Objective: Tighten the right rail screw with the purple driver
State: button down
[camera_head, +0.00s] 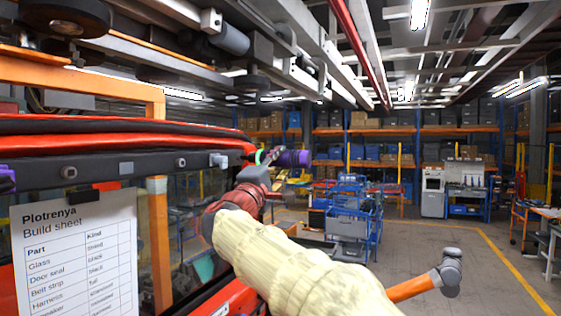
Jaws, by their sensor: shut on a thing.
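The purple driver (292,158) lies about level, its purple handle to the right of my gripper (264,163). A green band shows at the left of the grip. My gripper is shut on the driver; its fingers are small and partly hidden by my wrist. The dark rail (98,171) runs across the red door frame. A left screw (68,172) and a right screw (181,162) show on it, with a grey square block (126,168) between them. The driver is to the right of the right screw, apart from it in the picture; its tip is not clear.
A grey fitting (217,160) sits at the rail's right end, close to my gripper. A build sheet (78,255) hangs below the rail. Another purple item (7,179) shows at the left edge. A blue cart (350,215) stands behind; open floor lies at right.

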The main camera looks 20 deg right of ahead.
aim_at(304, 162)
jog(key=shift+s+d+b, duration=0.3)
jog(key=shift+s+b, duration=0.05)
jog(key=shift+b, duration=0.15)
jog(key=shift+s+d+r+b, duration=0.1)
jog(key=shift+s+d+b, duration=1.85)
jog(key=shift+s+d, duration=0.2)
